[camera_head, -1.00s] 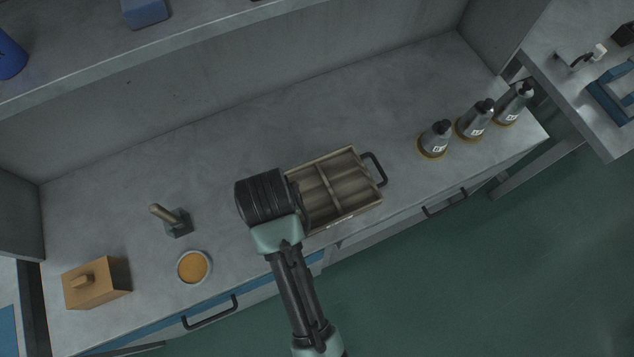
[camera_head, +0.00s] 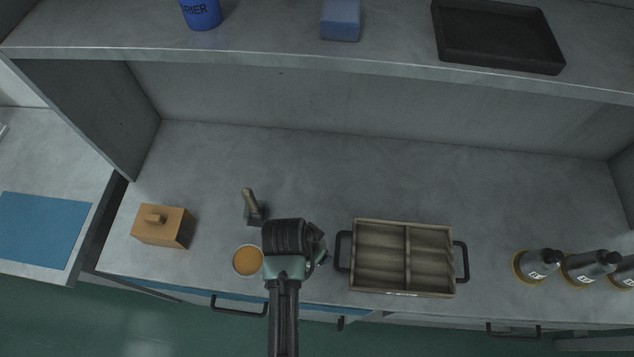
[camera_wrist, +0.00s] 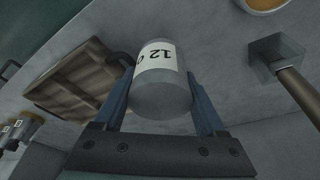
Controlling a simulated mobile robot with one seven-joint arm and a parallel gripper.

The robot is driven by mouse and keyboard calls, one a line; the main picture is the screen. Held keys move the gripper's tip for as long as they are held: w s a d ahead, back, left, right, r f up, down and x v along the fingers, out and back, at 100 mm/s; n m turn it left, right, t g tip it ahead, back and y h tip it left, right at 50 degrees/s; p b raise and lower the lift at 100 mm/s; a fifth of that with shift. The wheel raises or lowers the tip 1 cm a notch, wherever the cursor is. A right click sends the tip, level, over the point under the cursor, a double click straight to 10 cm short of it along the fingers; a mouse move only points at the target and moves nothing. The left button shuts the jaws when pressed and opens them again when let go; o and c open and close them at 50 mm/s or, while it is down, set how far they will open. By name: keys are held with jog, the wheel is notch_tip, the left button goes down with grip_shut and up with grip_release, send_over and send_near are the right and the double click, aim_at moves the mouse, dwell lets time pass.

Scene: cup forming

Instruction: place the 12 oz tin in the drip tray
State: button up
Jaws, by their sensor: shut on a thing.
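The 12 oz tin (camera_wrist: 162,92) is a grey cylinder with a white label reading "12". In the wrist view my gripper (camera_wrist: 160,108) is shut on it, with a blue finger on each side. In the head view my gripper (camera_head: 315,245) is over the bench, left of the divided tray; my wrist hides most of it, and the tin cannot be made out there. A shallow black tray (camera_head: 500,62), which looks like the drip tray, sits on the upper shelf at the top right, far from my gripper. Its visible inside is empty.
A divided tray (camera_head: 407,225) with black handles stands on the bench. Left are a bowl of orange stuff (camera_head: 248,261), a handled tool (camera_head: 253,208) and a wooden box (camera_head: 163,226). Several bottles (camera_head: 538,264) stand right. A blue block (camera_head: 341,20) and blue container (camera_head: 201,12) share the shelf.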

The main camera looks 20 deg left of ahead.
jog(key=shift+f, duration=2.55)
jog(key=shift+f, duration=0.2)
jog(key=o, duration=1.2)
jog(key=shift+r, duration=0.15)
